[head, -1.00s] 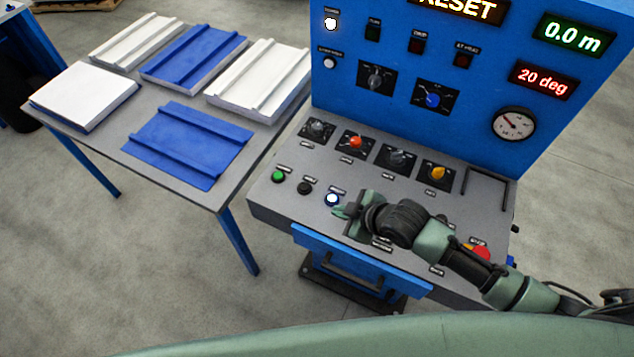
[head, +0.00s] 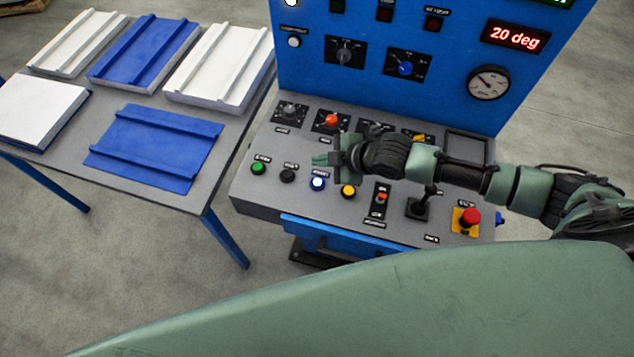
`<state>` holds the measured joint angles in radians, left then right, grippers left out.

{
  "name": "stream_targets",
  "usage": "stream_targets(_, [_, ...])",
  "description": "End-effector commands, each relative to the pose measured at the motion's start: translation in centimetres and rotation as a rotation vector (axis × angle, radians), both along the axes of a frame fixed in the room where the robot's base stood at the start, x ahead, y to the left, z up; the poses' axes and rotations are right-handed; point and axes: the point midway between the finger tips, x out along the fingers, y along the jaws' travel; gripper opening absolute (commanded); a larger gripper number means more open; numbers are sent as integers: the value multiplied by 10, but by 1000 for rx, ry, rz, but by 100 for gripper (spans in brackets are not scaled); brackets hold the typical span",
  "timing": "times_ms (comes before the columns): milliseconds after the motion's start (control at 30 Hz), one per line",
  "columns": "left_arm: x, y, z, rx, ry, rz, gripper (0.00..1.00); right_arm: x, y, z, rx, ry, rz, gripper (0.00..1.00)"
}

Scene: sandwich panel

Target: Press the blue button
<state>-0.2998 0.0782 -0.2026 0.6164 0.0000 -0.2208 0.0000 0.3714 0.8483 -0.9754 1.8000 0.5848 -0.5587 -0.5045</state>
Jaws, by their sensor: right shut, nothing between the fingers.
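The blue button (head: 318,183) is in the front row of the console's grey panel, between a black and a yellow button. Its centre glows white inside a blue rim. My right gripper (head: 320,160) is shut and empty. In the picture it is just above the blue button, over the panel between the knob row and the button row, pointing left. It appears apart from the button; its exact height is unclear. My left gripper is out of view.
The front row also has a green button (head: 258,168), black button (head: 287,175), yellow button (head: 348,191), joystick (head: 419,206) and red emergency stop (head: 470,217). Knobs, including a red one (head: 331,121), stand behind. A table (head: 185,200) with white and blue panels is left.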

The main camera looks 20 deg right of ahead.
Motion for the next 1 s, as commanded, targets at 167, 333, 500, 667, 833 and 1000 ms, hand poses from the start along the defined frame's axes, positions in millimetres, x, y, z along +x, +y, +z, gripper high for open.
stream_targets(167, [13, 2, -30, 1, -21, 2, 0, -1, 0, -30, 0, 1, 1, 0])
stream_targets(333, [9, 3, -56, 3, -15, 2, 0, -1, 0, -55, 0, 1, 1, 0])
stream_targets(500, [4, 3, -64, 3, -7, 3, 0, 0, 0, -70, 1, 0, -1, 0])
stream_targets(667, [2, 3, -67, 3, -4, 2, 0, 0, 0, -75, 0, 0, 0, 0])
stream_targets(833, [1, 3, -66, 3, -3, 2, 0, 0, 0, -74, 0, 0, 0, 0])
stream_targets(1000, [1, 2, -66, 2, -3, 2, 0, 0, 0, -74, 0, 0, 0, 0])
